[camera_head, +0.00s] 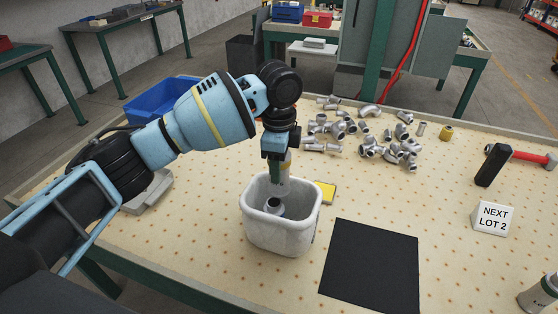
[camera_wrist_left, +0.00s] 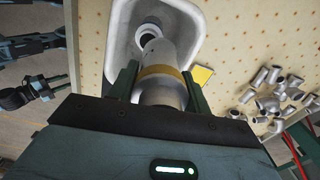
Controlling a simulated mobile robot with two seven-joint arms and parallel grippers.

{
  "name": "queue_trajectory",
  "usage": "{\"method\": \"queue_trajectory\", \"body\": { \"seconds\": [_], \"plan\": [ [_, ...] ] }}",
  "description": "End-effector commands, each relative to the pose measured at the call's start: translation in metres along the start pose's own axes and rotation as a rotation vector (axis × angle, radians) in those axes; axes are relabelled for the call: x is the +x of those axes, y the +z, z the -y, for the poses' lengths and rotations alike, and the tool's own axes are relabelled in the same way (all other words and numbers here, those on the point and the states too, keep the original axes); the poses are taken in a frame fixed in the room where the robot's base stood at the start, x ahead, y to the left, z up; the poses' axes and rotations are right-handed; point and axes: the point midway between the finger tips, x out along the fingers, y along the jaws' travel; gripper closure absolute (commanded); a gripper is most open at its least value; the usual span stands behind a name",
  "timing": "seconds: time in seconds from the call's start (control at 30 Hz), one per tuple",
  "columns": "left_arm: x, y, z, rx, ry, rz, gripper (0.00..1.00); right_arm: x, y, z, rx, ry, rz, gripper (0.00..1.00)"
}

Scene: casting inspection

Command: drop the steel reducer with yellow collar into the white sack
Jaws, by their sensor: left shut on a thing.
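The steel reducer with yellow collar (camera_wrist_left: 163,72) is held between the two fingers of my left gripper (camera_wrist_left: 163,88), its yellow band showing between them in the left wrist view. In the head view, my left gripper (camera_head: 281,168) points down over the open mouth of the white sack (camera_head: 277,238), and the reducer (camera_head: 285,172) is partly hidden by the fingers. The sack (camera_wrist_left: 112,42) stands upright and open on the table. Another grey metal fitting (camera_head: 273,205) lies inside it. My right gripper is not seen in the head view.
A yellow pad (camera_head: 326,192) lies just behind the sack to the right. A black mat (camera_head: 371,266) is to its right. Many grey pipe fittings (camera_head: 371,138) are spread at the back. A blue bin (camera_head: 160,100) is behind my left arm.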

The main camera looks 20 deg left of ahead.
Motion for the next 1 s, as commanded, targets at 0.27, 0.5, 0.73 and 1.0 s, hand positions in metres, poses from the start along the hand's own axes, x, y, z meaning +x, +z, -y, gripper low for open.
{"method": "queue_trajectory", "body": {
  "seconds": [0.27,0.5,0.73,1.0],
  "plan": [
    [-0.001,0.0,0.0,0.0,-0.002,-0.001,0.27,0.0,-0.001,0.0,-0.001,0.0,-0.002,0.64],
    [0.0,0.0,0.0,0.0,0.002,0.001,0.27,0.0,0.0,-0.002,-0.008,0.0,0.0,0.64],
    [-0.02,0.0,0.0,0.0,-0.002,-0.001,0.27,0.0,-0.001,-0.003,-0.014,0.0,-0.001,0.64],
    [-0.062,0.0,0.001,0.0,-0.002,-0.001,0.27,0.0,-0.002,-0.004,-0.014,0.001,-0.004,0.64]
  ]
}}
